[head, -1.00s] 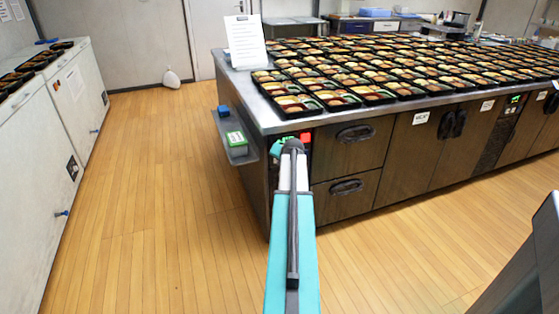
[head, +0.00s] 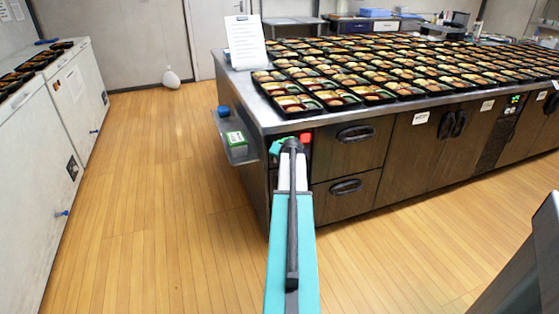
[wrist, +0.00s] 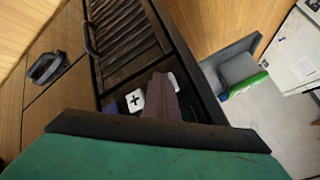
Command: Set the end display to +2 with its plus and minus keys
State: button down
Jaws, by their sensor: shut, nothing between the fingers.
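The white plus key (wrist: 135,100) shows in the wrist view on a dark panel at the end of the counter. A second white key (wrist: 173,78) is partly behind my fingers, and its sign is hidden. My gripper (wrist: 162,82) is shut and empty, its fingertips over the panel just right of the plus key. I cannot tell whether they touch a key. The end display and its number cannot be made out. In the head view my arm hides most of the panel, and my gripper (head: 278,146) is at the counter's near corner.
The steel counter (head: 262,112) carries many filled bento trays. A small side shelf (head: 243,156) with a green-and-white box (head: 236,141) juts from its left end. A red thing (head: 305,137) is beside my arm's end. Wooden floor lies free to the left.

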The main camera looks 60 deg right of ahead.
jog(key=shift+s, duration=0.1)
jog(key=shift+s+a, duration=0.55)
jog(key=shift+s, duration=0.05)
dwell(0.5)
jog(key=shift+s+a, duration=0.75)
jog(key=shift+s, duration=0.3)
jog(key=shift+s+a, duration=0.7)
jog(key=shift+s, duration=0.3)
dwell(2.1)
